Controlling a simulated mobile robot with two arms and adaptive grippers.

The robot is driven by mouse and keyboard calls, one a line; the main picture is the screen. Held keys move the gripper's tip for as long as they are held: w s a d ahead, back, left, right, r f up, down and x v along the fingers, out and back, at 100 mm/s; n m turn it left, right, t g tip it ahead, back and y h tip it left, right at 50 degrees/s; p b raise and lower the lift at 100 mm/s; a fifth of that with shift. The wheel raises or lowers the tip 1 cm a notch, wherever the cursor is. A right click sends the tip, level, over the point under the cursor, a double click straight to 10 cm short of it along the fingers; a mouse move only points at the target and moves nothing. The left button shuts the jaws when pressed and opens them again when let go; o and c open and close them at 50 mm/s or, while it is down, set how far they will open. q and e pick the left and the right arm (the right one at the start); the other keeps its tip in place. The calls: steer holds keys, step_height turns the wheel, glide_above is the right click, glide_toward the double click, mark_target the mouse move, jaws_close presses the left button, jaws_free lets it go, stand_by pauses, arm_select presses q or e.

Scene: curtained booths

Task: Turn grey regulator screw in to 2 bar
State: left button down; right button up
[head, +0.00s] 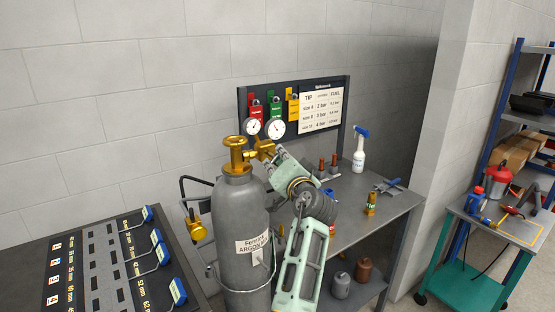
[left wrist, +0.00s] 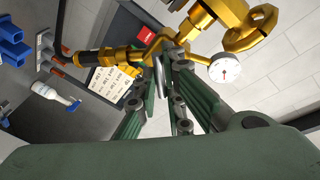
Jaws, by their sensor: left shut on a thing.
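The brass regulator (head: 264,149) sits on top of the grey argon cylinder (head: 236,212), beside the brass valve (head: 236,155). Two round white gauges stand on it, a left one (head: 253,126) and a right one (head: 277,129); their readings are too small to tell. My left gripper (head: 278,156) reaches up to the regulator from the lower right. In the left wrist view its green fingers (left wrist: 165,62) close on the grey screw (left wrist: 161,75), just in front of the brass body (left wrist: 160,48). The screw is mostly hidden by the fingers. One gauge (left wrist: 224,70) shows there. My right gripper is out of view.
A grey workbench (head: 385,204) behind carries a spray bottle (head: 359,152) and a pressure chart (head: 321,107) on a panel. A dark rack with blue-handled tools (head: 150,250) stands at front left. A green trolley (head: 490,240) stands at right. Open floor lies between bench and trolley.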

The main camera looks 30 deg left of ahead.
arm_select(q)
steer(key=shift+f, duration=0.1)
steer(key=c, duration=1.8)
jaws_free()
steer(key=shift+a, duration=0.2)
steer(key=shift+c, duration=0.2)
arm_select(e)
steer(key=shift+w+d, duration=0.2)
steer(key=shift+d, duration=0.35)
arm_select(q)
steer(key=shift+d, duration=0.1)
